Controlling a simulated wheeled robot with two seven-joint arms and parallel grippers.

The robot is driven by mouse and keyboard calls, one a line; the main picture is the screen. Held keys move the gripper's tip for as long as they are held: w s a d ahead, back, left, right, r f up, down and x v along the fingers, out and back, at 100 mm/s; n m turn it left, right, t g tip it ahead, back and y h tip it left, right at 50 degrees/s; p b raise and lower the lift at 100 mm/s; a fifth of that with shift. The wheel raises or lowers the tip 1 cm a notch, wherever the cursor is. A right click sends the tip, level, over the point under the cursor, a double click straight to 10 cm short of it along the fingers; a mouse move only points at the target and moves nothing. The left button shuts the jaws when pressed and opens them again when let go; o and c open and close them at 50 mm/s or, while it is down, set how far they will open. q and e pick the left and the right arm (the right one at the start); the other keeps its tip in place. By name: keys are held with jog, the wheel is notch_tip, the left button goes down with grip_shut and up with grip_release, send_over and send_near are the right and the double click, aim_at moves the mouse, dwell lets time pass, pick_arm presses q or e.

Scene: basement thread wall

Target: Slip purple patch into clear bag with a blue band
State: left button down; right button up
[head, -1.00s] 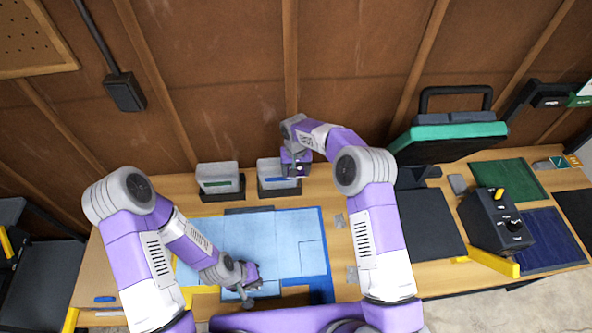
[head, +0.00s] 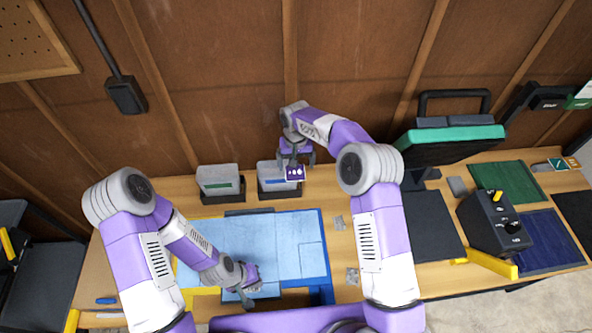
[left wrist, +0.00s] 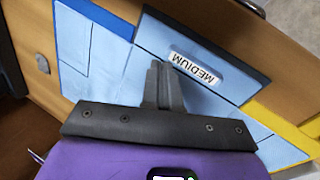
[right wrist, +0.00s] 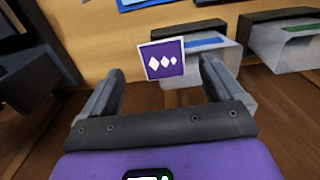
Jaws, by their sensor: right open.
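The purple patch (head: 295,173) is a small square with white diamonds and a pale edge. In the head view it overlaps the right end of the clear bag with a blue band (head: 275,181). In the right wrist view the patch (right wrist: 162,62) shows between and past the spread fingers, partly in front of the blue-banded bag (right wrist: 200,50). Whether it touches the bag I cannot tell. My right gripper (head: 296,160) is open around the patch, with a gap at each side. My left gripper (head: 246,291) is low over the blue folding board, its fingers together (left wrist: 163,85).
A clear bag with a green band (head: 219,183) stands in a dark holder to the left. The light-blue folding board (head: 285,240) fills the middle of the bench. A monitor (head: 447,145) and a black control box (head: 494,222) stand at right.

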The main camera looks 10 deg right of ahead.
notch_tip(320, 180, up, 7)
jog(key=shift+r, duration=0.15)
dwell(0.6)
